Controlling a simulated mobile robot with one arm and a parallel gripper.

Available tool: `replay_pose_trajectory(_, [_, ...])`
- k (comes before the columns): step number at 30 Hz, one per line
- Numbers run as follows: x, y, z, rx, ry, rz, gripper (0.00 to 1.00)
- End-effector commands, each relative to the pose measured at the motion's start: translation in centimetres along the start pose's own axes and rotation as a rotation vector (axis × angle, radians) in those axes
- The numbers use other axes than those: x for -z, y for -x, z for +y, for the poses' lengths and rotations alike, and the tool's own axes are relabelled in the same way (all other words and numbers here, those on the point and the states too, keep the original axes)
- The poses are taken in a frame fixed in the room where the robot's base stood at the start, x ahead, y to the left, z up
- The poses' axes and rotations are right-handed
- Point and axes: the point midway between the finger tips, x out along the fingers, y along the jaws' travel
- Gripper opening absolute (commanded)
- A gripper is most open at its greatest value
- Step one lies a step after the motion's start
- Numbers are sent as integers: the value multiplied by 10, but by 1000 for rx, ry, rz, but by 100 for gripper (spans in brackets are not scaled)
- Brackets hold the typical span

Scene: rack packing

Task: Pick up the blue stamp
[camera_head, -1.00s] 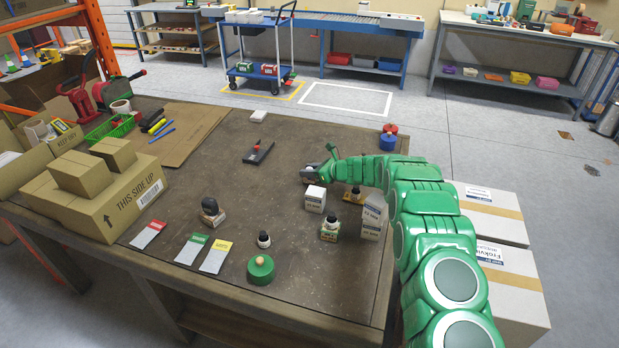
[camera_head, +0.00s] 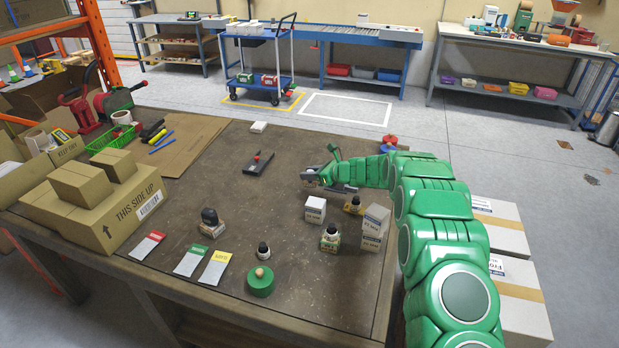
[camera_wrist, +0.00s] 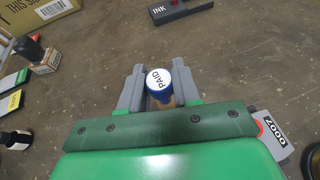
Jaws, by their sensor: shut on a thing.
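The blue stamp (camera_wrist: 157,94), with a round white top marked PAID, stands between the two grey fingers of my gripper (camera_wrist: 158,86) in the wrist view. The fingers are shut on it, one on each side. Its lower part is mostly hidden. In the head view my gripper (camera_head: 318,178) is low over the middle right of the table, and the stamp there is too small and covered to make out.
A black ink pad (camera_head: 258,163) lies left of my gripper. The table's middle is clear.

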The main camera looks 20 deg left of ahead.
Motion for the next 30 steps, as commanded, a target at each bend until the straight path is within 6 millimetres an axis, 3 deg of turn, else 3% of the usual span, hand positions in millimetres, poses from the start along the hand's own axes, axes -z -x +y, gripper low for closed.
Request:
replay_pose_trajectory(11, [-32, 36, 25, 0, 3, -2, 2])
replay_pose_trajectory(30, [-41, 94, 81, 1, 2, -2, 2])
